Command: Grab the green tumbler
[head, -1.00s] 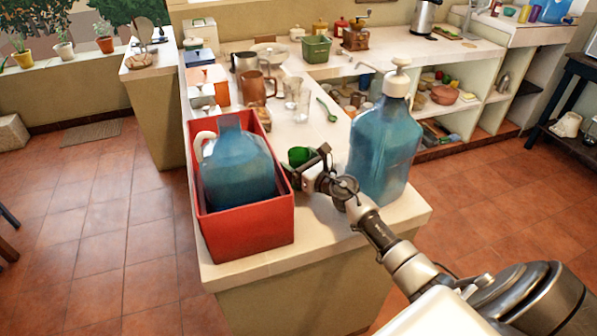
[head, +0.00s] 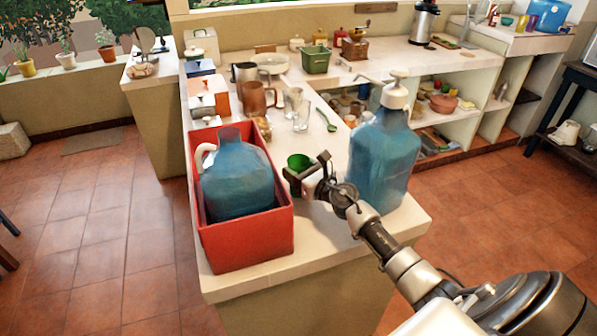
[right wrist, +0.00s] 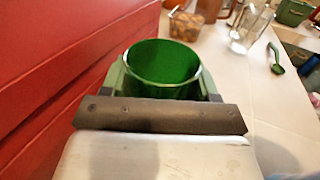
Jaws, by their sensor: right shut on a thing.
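The green tumbler (head: 299,161) is upright between the red crate and the large blue pump bottle. My right gripper (head: 303,178) is shut on it, coming in from the front right. In the right wrist view the tumbler (right wrist: 163,70) has its open rim facing up and looks empty. A finger of my right gripper (right wrist: 162,88) shows on each side of it. The tumbler's base is hidden, so I cannot tell whether it touches the counter. My left gripper is not in view.
The red crate (head: 246,252) with a blue jug (head: 238,180) stands close on the left. The blue pump bottle (head: 383,155) stands close on the right.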

